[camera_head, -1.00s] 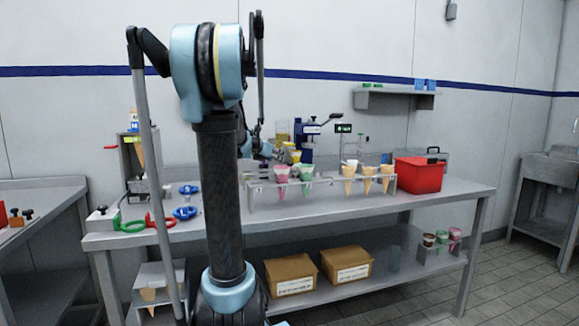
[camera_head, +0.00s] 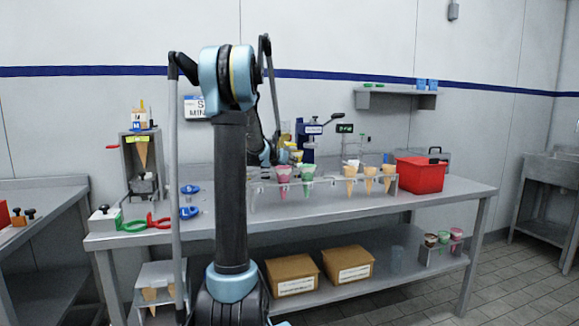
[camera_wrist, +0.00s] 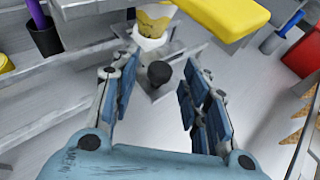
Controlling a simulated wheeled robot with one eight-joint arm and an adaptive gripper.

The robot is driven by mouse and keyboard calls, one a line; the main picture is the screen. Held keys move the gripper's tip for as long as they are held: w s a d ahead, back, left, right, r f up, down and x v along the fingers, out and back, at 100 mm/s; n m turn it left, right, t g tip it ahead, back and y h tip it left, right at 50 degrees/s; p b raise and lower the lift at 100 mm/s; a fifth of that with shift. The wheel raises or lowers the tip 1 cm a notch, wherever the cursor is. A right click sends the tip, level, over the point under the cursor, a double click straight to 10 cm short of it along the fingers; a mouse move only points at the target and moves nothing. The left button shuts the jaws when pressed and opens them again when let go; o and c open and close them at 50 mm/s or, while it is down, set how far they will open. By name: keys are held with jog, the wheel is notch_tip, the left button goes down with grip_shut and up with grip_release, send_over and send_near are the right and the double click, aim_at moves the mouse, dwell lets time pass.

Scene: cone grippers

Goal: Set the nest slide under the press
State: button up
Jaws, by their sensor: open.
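The nest slide (camera_wrist: 157,88) appears in the wrist view as a small metal plate with a round black knob. A cup (camera_wrist: 152,20) with a white base and yellow upper part stands just beyond the knob. My gripper (camera_wrist: 160,76) is open, with its blue-padded fingers on either side of the knob; I cannot tell whether they touch it.
A red bin (camera_head: 420,175) is to the right. Blue rings, green and red handled pieces and a grey cone stand (camera_head: 127,160) are at the left. The right front of the bench is clear.

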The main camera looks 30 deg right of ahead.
jog(key=shift+x, duration=0.9)
jog(key=shift+c, duration=0.4)
grip_shut()
jog(key=shift+w+d, duration=0.1)
